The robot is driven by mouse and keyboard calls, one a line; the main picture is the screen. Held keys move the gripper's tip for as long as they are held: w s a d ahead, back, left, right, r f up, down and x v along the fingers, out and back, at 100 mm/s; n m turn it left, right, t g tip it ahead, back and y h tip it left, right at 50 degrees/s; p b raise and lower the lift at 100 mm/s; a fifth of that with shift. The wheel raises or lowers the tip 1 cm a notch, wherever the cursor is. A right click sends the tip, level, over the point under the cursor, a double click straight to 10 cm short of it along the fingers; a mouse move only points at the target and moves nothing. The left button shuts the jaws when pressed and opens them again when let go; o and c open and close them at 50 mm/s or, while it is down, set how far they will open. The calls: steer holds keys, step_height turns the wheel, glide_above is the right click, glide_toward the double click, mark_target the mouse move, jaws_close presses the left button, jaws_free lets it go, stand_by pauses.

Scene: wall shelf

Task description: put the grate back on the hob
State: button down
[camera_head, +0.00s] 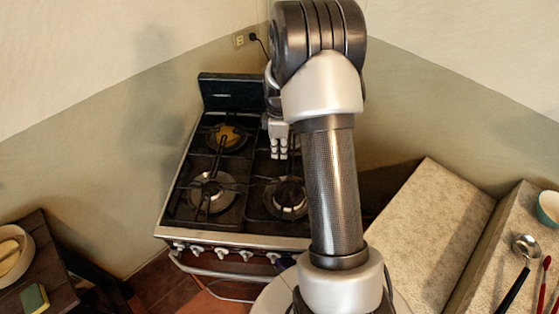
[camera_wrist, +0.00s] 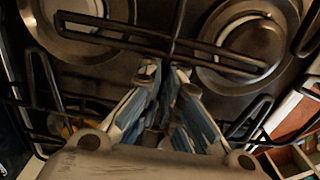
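The hob (camera_head: 244,172) tops a cooker against the wall corner, with round burners and dark grate bars over its left side. My gripper (camera_head: 279,156) points down over its right half. In the wrist view, the fingers of my gripper (camera_wrist: 166,76) close together around a dark bar of the grate (camera_wrist: 175,39). Its thin bars spread to both sides of the fingers. Burners show beyond the bars, one at upper left and one at right (camera_wrist: 245,40). My arm hides the hob's back right part. I cannot tell whether the grate touches the hob.
Knobs and a rail handle line the cooker's front. A pale counter (camera_head: 420,225) is at right, with a ladle (camera_head: 525,246) and a teal bowl (camera_head: 549,207) on a ledge beside it. A dark table at left holds a bowl and sponge (camera_head: 34,297).

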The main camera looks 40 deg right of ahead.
steer(key=shift+f+b, duration=0.5)
steer(key=shift+f, duration=1.6)
steer(key=shift+f, duration=0.1)
steer(key=c, duration=1.8)
jaws_free()
steer(key=shift+f, duration=0.1)
